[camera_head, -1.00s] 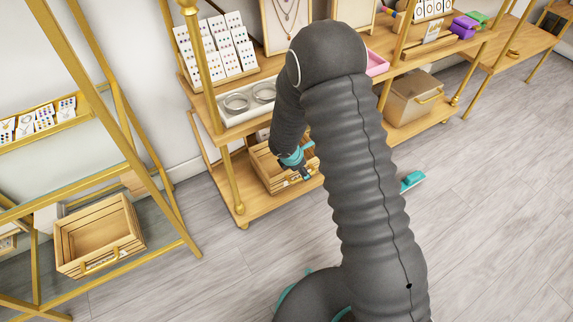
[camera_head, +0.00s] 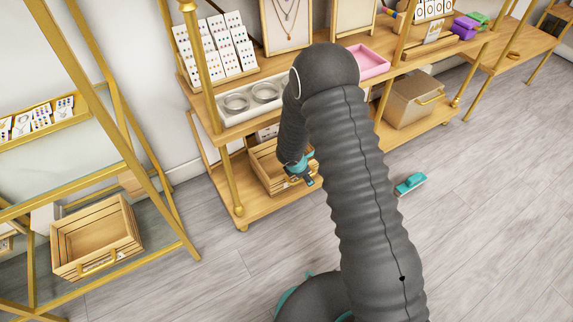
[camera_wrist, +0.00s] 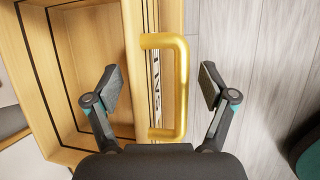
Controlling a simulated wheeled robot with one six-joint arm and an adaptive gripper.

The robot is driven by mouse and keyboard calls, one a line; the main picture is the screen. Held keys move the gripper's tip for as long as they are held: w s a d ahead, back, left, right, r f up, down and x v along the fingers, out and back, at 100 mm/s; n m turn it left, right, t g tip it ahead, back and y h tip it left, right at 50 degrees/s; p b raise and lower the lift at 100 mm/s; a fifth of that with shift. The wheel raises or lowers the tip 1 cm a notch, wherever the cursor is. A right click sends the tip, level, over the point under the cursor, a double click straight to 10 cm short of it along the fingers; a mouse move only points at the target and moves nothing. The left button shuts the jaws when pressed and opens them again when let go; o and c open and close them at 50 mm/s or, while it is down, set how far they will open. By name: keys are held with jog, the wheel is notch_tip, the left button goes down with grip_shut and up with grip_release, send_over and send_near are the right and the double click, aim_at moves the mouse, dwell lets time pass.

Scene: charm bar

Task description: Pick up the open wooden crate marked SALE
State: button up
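The open wooden crate (camera_head: 266,166) stands on the lower shelf of the wooden display stand, partly hidden by my gripper (camera_head: 304,178). In the wrist view the light wooden crate (camera_wrist: 88,22) fills the left and middle, with its slatted wall and hollow inside showing. Dark lettering on its front, partly covered, reads like SALE. A gold handle (camera_wrist: 181,90) stands out from that front. My gripper (camera_wrist: 160,88) is open, with one finger on each side of the handle. The left finger overlaps the crate wall in the picture; I see no clear contact.
A similar crate (camera_head: 98,238) stands on the gold-framed rack at left. A teal object (camera_head: 411,184) lies on the floor (camera_head: 480,200). The upper shelf holds jewellery displays and a pink tray (camera_head: 370,62).

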grip_shut()
